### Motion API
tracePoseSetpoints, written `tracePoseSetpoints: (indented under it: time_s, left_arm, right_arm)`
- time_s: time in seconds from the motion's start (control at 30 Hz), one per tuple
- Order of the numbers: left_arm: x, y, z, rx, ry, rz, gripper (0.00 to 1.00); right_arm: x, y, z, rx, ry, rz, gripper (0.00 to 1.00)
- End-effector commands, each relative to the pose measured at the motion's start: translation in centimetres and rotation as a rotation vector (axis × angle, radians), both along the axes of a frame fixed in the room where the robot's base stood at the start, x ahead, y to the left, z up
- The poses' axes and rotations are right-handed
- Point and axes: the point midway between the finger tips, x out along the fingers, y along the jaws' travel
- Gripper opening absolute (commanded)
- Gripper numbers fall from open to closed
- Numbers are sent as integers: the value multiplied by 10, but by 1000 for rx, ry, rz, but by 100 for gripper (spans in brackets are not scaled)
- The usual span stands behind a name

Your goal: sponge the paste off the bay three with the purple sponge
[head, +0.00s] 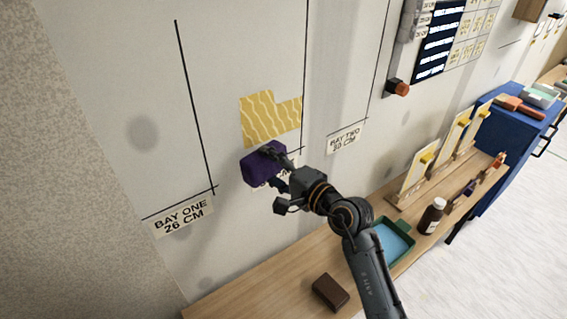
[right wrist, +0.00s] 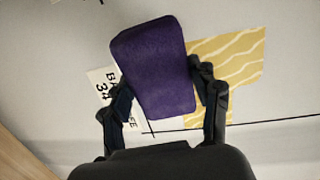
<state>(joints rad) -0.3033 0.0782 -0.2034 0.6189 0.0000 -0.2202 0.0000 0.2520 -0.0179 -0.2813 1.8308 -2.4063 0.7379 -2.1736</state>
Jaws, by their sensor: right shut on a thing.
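The purple sponge (head: 258,166) is held in my right gripper (head: 275,168), just below a yellow patch with pale wavy lines (head: 268,117) on the wall. The patch has a notch at its upper right. In the right wrist view, the sponge (right wrist: 155,68) sits between both fingers of my right gripper (right wrist: 165,92), with the yellow patch (right wrist: 232,62) behind it to the right. The bay three label (right wrist: 101,84) is partly hidden behind the sponge and a finger. I cannot tell whether the sponge touches the wall. My left gripper is not in view.
Bay one's label (head: 180,216) is at left and bay two's label (head: 345,139) at right. Below, a wooden bench (head: 255,285) holds a brown block (head: 330,292), a green tray (head: 408,262), a dark bottle (head: 432,217) and upright boards (head: 419,168). An orange-red knob (head: 398,88) juts from the wall.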

Motion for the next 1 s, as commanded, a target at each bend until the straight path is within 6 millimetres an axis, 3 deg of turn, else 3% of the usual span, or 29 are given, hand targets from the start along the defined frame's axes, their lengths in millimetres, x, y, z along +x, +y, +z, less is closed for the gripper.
tracePoseSetpoints:
  time_s: [0.1, 0.3, 0.77, 1.0]
  left_arm:
    - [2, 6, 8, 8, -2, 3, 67]
    - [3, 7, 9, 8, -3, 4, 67]
    - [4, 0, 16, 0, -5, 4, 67]
    - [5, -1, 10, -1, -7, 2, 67]
  right_arm:
    - [8, -18, -16, 51, -31, -102, 28]
    - [11, -30, -27, 75, -60, -161, 28]
    - [10, -32, -25, 71, -61, -165, 28]
    - [26, -21, -27, 76, -60, -163, 28]
